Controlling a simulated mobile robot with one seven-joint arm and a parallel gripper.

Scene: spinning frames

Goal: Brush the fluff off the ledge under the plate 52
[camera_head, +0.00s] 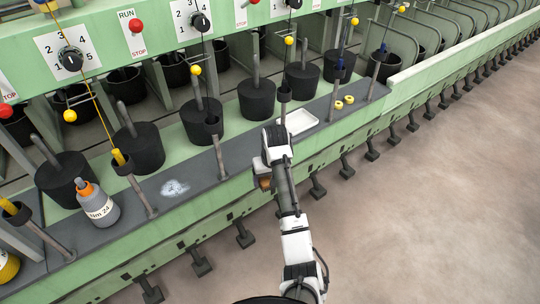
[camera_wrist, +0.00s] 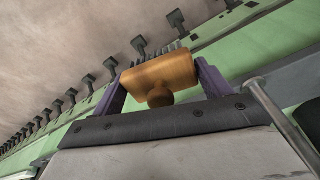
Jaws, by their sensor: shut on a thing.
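A whitish patch of fluff (camera_head: 174,188) lies on the dark grey ledge (camera_head: 196,171) in the head view, left of my arm. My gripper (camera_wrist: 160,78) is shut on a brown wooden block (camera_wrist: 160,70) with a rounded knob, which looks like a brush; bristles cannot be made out. The brown block also shows in the head view (camera_head: 265,183), below my white wrist, near the ledge's front edge and right of the fluff. My wrist hides part of the ledge there. I cannot make out a plate reading 52.
A grey bottle (camera_head: 98,207) with an orange cap stands on the ledge left of the fluff. A white tray (camera_head: 298,121) and two yellow rings (camera_head: 343,102) lie to the right. Upright rods (camera_head: 219,157) rise from the ledge. The floor (camera_head: 430,190) in front is clear.

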